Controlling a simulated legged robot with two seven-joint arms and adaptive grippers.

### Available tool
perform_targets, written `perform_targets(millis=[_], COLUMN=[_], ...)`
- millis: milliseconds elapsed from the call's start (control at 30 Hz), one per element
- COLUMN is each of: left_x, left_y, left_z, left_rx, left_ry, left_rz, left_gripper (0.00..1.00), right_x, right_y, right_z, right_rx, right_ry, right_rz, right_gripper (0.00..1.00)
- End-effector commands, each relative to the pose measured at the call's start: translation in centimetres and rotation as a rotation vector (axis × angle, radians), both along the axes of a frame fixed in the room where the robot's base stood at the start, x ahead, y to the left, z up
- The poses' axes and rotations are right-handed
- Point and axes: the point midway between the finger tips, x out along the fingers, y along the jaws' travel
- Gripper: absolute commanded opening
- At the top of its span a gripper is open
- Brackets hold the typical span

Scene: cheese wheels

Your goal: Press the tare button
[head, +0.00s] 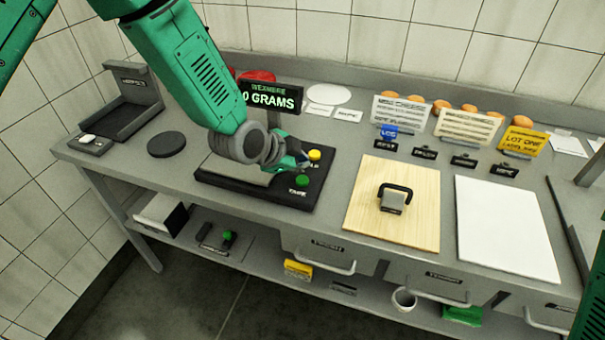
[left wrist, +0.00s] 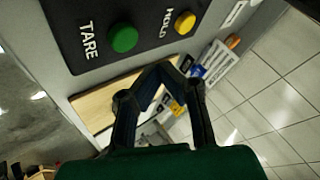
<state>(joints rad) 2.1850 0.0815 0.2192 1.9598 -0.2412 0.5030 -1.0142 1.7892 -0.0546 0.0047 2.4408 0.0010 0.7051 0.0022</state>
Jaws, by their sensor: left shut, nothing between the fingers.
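The scale (head: 258,183) stands on the counter with a dark base, and its display (head: 271,97) reads 0 GRAMS. The green tare button (head: 302,181) is at the front right of the base, with the label TARE by it. It also shows in the left wrist view (left wrist: 123,38). The yellow HOLD button (head: 314,155) is behind it, and in the left wrist view (left wrist: 185,22) to its right. My left gripper (head: 304,164) is shut and empty, close to both buttons. In the left wrist view its fingertips (left wrist: 163,72) appear below the buttons; I cannot tell whether they touch anything. My right gripper is not in view.
A wooden board (head: 365,220) with a handled block (head: 392,200) lies right of the scale. A white sheet (head: 505,230) lies farther right. A black disc (head: 166,144) is to the left. Signs and small tags stand behind the board.

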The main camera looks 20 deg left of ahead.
Motion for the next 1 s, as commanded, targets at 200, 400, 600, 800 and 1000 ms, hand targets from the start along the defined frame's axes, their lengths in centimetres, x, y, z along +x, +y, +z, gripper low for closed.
perform_targets(millis=[200, 400, 600, 800, 1000], left_x=[0.0, 0.0, 0.0, 0.0, 0.0], left_y=[0.0, 0.0, 0.0, 0.0, 0.0], left_z=[2.4, 2.5, 2.5, 2.5, 2.5], left_rx=[0.0, 0.0, 0.0, 0.0, 0.0], left_ry=[0.0, 0.001, 0.001, 0.001, 0.001], left_rz=[0.0, 0.001, 0.001, 0.001, 0.001], left_gripper=[0.0, 0.0, 0.0, 0.0, 0.0], right_x=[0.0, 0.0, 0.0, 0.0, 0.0], right_y=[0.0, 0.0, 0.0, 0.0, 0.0], right_z=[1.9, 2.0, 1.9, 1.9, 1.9], right_rx=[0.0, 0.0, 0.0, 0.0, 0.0], right_ry=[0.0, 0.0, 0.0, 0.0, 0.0], right_rz=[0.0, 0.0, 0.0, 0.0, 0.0], right_gripper=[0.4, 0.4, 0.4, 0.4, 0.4])
